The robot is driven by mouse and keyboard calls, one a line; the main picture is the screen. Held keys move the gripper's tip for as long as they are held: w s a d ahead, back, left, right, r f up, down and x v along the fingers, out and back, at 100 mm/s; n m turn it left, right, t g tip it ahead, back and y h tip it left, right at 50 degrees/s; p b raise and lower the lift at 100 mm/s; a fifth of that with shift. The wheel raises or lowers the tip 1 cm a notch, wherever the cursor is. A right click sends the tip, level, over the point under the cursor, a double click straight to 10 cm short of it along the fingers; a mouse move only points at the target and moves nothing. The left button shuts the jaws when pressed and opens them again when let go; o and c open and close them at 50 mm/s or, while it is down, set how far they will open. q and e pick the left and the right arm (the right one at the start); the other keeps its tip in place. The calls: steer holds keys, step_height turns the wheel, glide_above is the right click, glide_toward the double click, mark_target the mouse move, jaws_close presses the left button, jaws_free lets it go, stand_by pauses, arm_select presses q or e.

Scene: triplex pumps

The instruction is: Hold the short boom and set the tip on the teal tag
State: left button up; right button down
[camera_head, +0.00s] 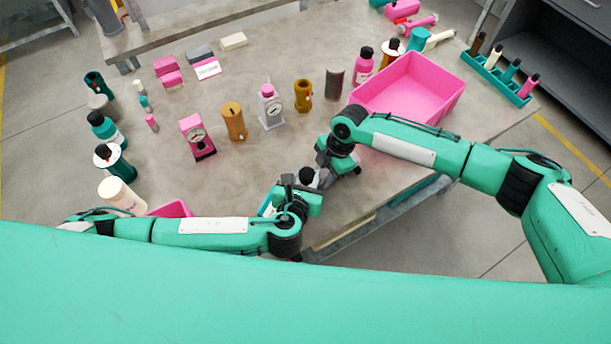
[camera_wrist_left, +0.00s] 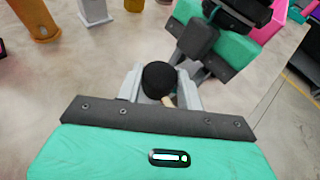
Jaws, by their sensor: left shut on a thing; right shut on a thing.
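My left gripper (camera_head: 310,182) is shut on a black-capped thing (camera_head: 306,175) near the table's front edge. In the left wrist view its round black cap (camera_wrist_left: 159,79) sits between the grey fingers, with a small cream part below it; the rest is hidden. My right gripper (camera_head: 338,168) is close beside it on the right. It also shows at the top of the left wrist view (camera_wrist_left: 195,72). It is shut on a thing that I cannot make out. I cannot pick out a short boom or a teal tag with certainty.
A pink bin (camera_head: 430,88) stands at the right, behind my right forearm. A pink gauge (camera_head: 197,138), a brown cylinder (camera_head: 233,121) and a white gauge (camera_head: 270,108) stand mid-table. Several bottles line the left side. A teal rack (camera_head: 498,78) is at the far right.

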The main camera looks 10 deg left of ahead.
arm_select(q)
steer(key=shift+w+r, duration=0.1)
steer(key=o, duration=1)
steer(key=v, duration=1.2)
